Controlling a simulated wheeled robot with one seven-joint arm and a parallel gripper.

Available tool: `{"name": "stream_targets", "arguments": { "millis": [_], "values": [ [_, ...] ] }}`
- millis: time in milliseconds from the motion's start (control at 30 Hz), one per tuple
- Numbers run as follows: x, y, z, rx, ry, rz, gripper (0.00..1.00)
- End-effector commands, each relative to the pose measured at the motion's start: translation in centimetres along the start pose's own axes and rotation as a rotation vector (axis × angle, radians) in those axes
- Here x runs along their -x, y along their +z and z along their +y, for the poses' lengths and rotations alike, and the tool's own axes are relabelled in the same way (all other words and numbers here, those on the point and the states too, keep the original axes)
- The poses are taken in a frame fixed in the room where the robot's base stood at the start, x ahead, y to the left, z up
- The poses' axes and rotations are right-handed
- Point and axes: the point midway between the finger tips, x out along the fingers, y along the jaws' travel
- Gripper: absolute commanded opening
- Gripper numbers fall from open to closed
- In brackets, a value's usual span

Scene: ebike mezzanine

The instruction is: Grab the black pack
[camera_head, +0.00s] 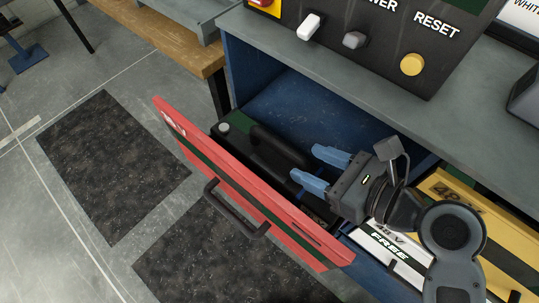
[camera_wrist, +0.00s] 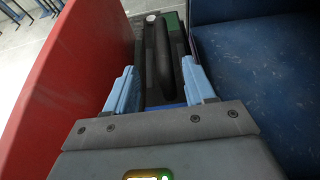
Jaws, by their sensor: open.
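The black pack (camera_head: 248,142) lies in an open drawer behind a red front panel (camera_head: 240,195). It has a raised black handle bar along its top and a pale round knob at its far end. In the wrist view the black pack (camera_wrist: 150,60) lies ahead, with its handle between the lines of my two fingers. My gripper (camera_head: 308,168) has blue fingers and is open and empty above the near part of the pack. The gripper also shows in the wrist view (camera_wrist: 160,85). The pack's near end is partly hidden by my gripper.
The blue drawer interior (camera_head: 300,105) is bare beside the pack. A control box (camera_head: 370,40) with switches and a yellow RESET button stands on the bench above. A white box marked FREE (camera_head: 390,240) and a yellow case (camera_head: 455,200) lie at the right. Dark mats (camera_head: 110,160) cover the floor.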

Motion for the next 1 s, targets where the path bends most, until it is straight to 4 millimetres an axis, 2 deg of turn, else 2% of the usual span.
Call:
{"name": "stream_targets", "arguments": {
  "millis": [333,600,900,1000],
  "values": [
    [-3.4,0.1,-0.2,0.001,0.002,0.0,0.54],
    [-7.0,0.1,-0.4,0.002,0.001,0.001,0.54],
    [-7.6,0.1,-0.5,0.001,-0.001,0.001,0.54],
    [-7.6,0.1,-0.5,0.001,-0.001,0.001,0.46]
  ]
}}
